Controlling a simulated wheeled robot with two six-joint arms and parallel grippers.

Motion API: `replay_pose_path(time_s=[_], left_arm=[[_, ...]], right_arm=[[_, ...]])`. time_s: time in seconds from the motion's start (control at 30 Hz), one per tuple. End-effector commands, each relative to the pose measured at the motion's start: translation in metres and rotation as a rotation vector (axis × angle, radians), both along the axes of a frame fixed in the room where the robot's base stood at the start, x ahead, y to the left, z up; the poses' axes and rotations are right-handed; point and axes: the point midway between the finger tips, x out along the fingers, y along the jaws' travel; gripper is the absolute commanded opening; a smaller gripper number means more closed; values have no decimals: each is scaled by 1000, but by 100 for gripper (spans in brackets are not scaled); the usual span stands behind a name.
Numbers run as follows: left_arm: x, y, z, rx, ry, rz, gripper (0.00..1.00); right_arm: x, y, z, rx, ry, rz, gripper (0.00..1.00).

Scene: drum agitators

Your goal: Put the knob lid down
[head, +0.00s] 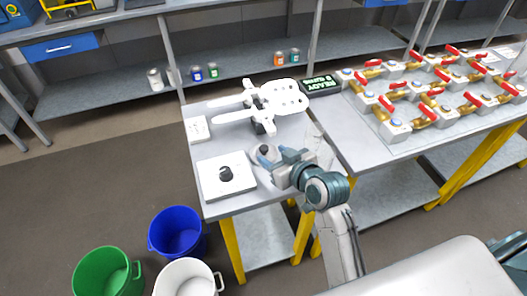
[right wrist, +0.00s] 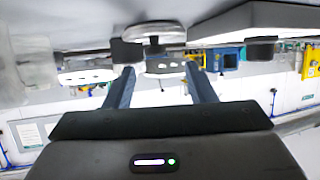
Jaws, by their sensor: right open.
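The knob lid (head: 264,150), a grey disc with a dark knob on top, appears to sit on the grey table, right of a white square plate. My right gripper (head: 277,160) is open, close beside the lid on its right. In the right wrist view, which looks upside down, a grey disc (right wrist: 158,33) shows beyond and between the open fingers (right wrist: 158,78), with no clear contact. My left gripper is not in view.
The white plate (head: 212,185) bears a black knob (head: 225,173). White forked parts (head: 272,101) lie behind the lid. A dark sign (head: 320,85) and a table of red-handled valves (head: 432,92) are to the right. Blue (head: 176,233), green (head: 103,272) and white (head: 188,278) buckets stand on the floor.

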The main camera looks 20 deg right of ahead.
Motion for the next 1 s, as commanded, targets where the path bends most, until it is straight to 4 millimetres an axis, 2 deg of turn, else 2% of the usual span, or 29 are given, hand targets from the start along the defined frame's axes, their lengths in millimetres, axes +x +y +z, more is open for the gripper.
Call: replay_pose_path(time_s=[0.3,0.4,0.67,0.77,0.9,0.93,1.0], left_arm=[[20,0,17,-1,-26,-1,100],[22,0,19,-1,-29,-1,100],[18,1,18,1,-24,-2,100],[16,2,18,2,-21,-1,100],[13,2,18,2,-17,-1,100],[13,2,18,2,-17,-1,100],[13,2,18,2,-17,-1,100]], right_arm=[[34,4,-18,1,1,0,50],[43,7,-23,1,1,0,50],[45,8,-26,0,0,-1,50],[45,8,-26,-1,1,-1,34],[45,8,-26,-1,1,-1,7],[45,8,-26,-1,1,-1,2],[45,8,-26,-1,1,-1,0]])
